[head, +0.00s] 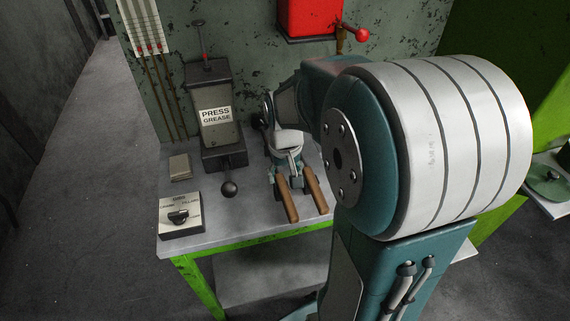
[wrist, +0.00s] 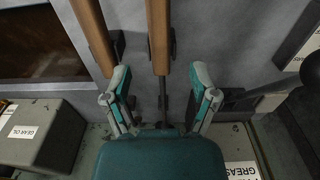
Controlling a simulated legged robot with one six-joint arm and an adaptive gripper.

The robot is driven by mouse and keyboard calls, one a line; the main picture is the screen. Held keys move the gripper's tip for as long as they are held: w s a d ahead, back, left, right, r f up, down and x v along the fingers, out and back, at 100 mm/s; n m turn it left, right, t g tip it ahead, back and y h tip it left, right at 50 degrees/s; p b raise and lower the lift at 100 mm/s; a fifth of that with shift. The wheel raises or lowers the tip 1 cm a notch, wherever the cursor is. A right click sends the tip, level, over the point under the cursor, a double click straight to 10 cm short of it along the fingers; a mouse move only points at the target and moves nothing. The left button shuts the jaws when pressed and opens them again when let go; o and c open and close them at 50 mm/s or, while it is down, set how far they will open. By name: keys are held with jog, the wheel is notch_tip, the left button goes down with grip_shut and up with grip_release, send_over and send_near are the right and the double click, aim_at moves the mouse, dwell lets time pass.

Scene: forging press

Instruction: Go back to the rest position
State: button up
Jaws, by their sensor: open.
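My gripper (head: 287,165) hangs over the grey workbench, at the end of my arm, which reaches across the right of the head view. In the wrist view my gripper (wrist: 160,84) has its two teal and grey fingers spread apart. Two brown handles, a left one (head: 287,201) and a right one (head: 315,190), lie side by side just in front of the fingers. They also show in the wrist view, one (wrist: 158,35) in line with the gap and the other (wrist: 93,35) by the left finger. I cannot tell whether a finger touches them. Their far ends are hidden.
A press grease dispenser (head: 215,90) with a black ball lever (head: 229,189) stands left of my gripper. A selector switch box (head: 181,216) sits at the bench's front left corner. A red box (head: 309,18) hangs on the wall behind. Open floor (head: 75,190) lies left.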

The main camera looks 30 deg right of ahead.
jog(key=s+a+r+n+t, duration=0.3)
jog(key=s+a+r+t, duration=0.2)
jog(key=s+a+r, duration=0.6)
jog(key=shift+s+r, duration=0.45)
jog(key=shift+s, duration=0.2)
dwell(0.7)
